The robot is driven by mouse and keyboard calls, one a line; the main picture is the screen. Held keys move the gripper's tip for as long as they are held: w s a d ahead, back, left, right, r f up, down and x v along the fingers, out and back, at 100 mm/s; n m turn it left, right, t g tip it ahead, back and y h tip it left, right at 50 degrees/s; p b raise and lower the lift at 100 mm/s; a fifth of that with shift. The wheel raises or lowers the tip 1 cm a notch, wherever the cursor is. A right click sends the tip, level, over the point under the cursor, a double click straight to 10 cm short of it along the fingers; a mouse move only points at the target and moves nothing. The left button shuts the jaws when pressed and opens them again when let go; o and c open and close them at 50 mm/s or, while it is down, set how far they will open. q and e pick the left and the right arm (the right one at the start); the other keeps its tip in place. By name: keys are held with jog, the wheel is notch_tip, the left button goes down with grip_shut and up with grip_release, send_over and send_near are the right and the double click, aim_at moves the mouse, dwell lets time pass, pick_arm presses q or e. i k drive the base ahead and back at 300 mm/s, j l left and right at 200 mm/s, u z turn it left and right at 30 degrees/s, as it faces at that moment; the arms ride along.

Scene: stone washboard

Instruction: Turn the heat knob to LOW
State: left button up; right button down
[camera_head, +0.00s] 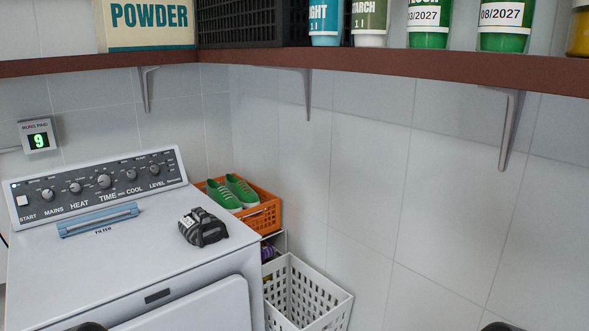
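The heat knob (75,187) is a small grey round knob above the word HEAT on the dark control panel (170,176) of a white machine. It sits between the MAINS knob (47,194) and the larger TIME knob (104,181). The fine marks around it are too small to read, so its setting cannot be told. A dark rounded tip of my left gripper (88,327) shows at the bottom edge, far below the panel. A dark tip of my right gripper (498,327) shows at the bottom right. Their fingers are cut off, and neither touches the knob.
An orange crate (263,217) with green shoes and a white basket (301,301) stand to the right. A brown shelf (350,62) hangs above.

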aim_at(75, 188)
jog(key=k+j, duration=0.15)
jog(key=j, duration=0.25)
jog(key=k+j+u, duration=0.15)
jog(key=j, duration=0.2)
jog(key=k+j, duration=0.15)
jog(key=j, duration=0.25)
jog(key=k+j+u, duration=0.1)
jog(key=j, duration=0.3)
jog(key=k+j+u, duration=0.1)
jog(key=j, duration=0.3)
jog(key=i+l, duration=0.1)
jog(key=l, duration=0.25)
jog(key=i+l+z, duration=0.15)
jog(key=l, duration=0.25)
